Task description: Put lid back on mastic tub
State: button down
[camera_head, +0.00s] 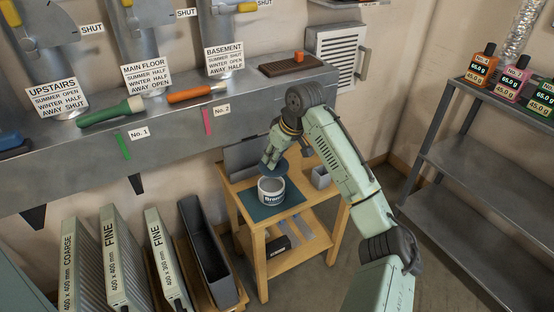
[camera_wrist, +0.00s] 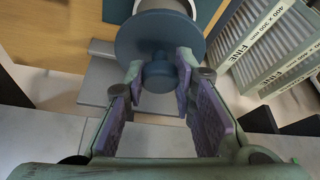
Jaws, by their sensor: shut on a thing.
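The mastic tub (camera_head: 271,190), a light grey can with dark lettering, stands upright on a dark teal mat (camera_head: 289,196) on a small wooden table. My gripper (camera_head: 272,158) is above the tub and shut on the blue lid. In the wrist view, the fingers (camera_wrist: 160,75) hold the knob of the round dark blue lid (camera_wrist: 130,40). The lid hides most of the tub (camera_wrist: 165,5), which shows beyond its edge. In the head view, the lid (camera_head: 279,171) is just above the tub's rim and apart from its back part; it looks slightly tilted.
A small grey box (camera_head: 320,177) stands at the table's right. A grey panel (camera_head: 245,155) stands at its back left. Filters (camera_head: 120,260) stand at lower left; a shelf (camera_head: 480,150) is at right.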

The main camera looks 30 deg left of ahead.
aim_at(275, 169)
jog(key=shift+s+a, duration=0.3)
notch_tip(275, 169, down, 4)
jog(key=b, duration=0.4)
jog(key=shift+f, duration=0.1)
jog(key=shift+f+b, duration=0.4)
jog(key=shift+f, duration=0.65)
jog(key=shift+p, duration=0.65)
jog(key=shift+f, duration=0.15)
dwell(1.1)
jog(key=shift+p, duration=0.55)
dwell(0.5)
jog(key=c, duration=1.2)
grip_release()
jog(key=shift+c, duration=0.2)
